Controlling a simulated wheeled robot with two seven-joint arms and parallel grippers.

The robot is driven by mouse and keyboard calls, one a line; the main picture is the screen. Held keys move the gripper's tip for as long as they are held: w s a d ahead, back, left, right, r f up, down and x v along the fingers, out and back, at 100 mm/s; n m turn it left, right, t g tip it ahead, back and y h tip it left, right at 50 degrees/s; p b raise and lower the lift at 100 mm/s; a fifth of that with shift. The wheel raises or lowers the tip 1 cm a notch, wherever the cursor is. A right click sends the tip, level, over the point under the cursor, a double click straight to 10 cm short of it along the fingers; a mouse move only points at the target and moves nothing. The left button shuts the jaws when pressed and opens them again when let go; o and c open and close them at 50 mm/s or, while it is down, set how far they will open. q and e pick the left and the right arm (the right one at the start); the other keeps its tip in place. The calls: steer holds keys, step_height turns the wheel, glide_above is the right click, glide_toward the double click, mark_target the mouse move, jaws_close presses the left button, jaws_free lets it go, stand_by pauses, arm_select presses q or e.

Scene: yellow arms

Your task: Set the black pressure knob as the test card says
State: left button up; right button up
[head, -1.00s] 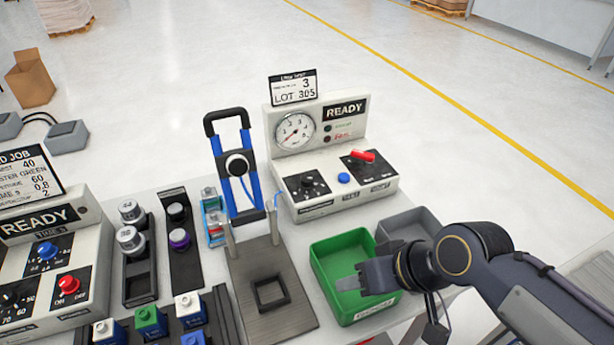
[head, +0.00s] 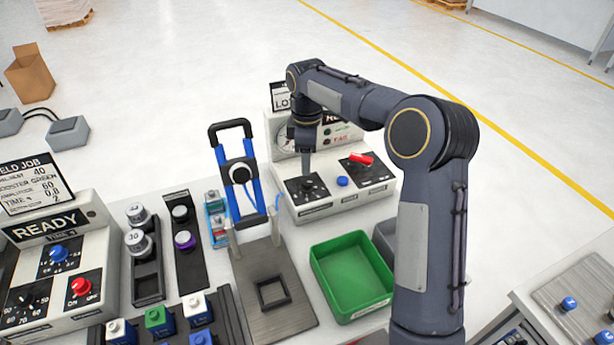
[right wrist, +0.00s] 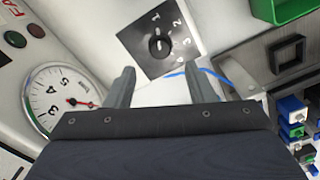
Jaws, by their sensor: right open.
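The black pressure knob (head: 307,186) is on a black dial plate at the left of the white tester's sloped panel. In the right wrist view the knob (right wrist: 158,46) shows with numbers around it; its setting is too small to read surely. My right gripper (head: 306,168) points down just above the knob. In the right wrist view its two fingers (right wrist: 160,75) are apart with nothing between them, and the knob lies beyond the tips. The test card (head: 281,98) stands on the tester, mostly hidden by my right arm. My left gripper is out of view.
The tester's gauge (right wrist: 58,98) is beside the gripper. A red lever (head: 362,158) and blue button (head: 342,181) are right of the knob. A blue-and-black press frame (head: 221,150) stands left. A green tray (head: 318,264) is in front.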

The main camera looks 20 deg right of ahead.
mark_target(307, 182)
step_height(307, 182, down, 8)
steer(key=shift+r, duration=0.2)
steer(key=c, duration=1)
steer(key=shift+o, duration=0.2)
steer(key=shift+p, duration=0.3)
